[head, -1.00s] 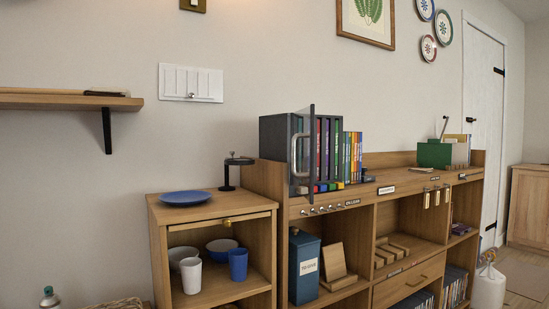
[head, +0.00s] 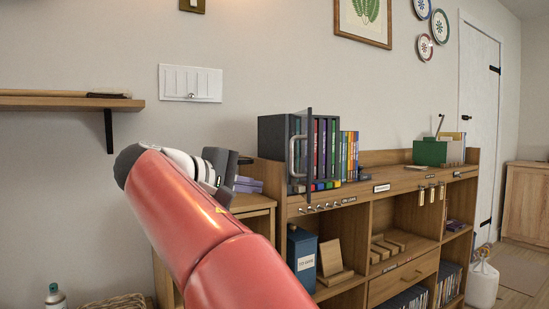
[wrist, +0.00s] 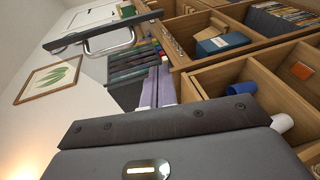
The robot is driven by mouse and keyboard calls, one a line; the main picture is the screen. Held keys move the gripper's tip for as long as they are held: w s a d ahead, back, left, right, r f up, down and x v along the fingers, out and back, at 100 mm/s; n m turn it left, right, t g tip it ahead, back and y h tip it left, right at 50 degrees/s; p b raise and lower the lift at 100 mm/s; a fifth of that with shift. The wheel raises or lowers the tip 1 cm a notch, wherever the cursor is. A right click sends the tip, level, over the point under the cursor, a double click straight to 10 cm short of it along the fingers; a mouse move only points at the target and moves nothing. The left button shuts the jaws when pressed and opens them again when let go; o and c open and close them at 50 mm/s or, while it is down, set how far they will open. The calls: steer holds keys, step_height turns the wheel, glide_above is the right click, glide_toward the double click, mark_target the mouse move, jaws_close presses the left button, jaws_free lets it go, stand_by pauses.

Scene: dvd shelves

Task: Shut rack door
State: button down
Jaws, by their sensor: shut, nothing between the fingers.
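The rack is a dark grey box (head: 274,138) of upright coloured cases on top of the wooden shelf unit. Its thin dark door (head: 310,155) stands open, swung out toward me and seen nearly edge-on. A silver loop handle (head: 293,158) is on the door; it also shows in the wrist view (wrist: 110,45). The door is the dark bar (wrist: 85,33) there, with the cases (wrist: 130,73) below. My gripper (head: 250,185) is shut and empty, left of the rack and apart from the door and handle. Its lavender fingers (wrist: 158,87) lie together in the wrist view.
A lower wooden cabinet (head: 254,203) is partly hidden behind my red arm. A wall shelf (head: 60,102) juts out at the left. A blue box (head: 301,255) stands in the shelf unit below the rack.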

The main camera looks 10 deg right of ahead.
steer(key=s+a+r+m+h, duration=0.1)
steer(key=a+r+h, duration=0.2)
steer(key=a+r, duration=0.3)
glide_toward(291, 152)
steer(key=w+d+f, duration=0.1)
steer(key=w+d, duration=0.3)
steer(key=w, duration=0.1)
steer(key=shift+s+d+f+b, duration=0.1)
steer(key=shift+s+d+b, duration=0.4)
steer(key=shift+d, duration=0.2)
steer(key=shift+t, duration=0.3)
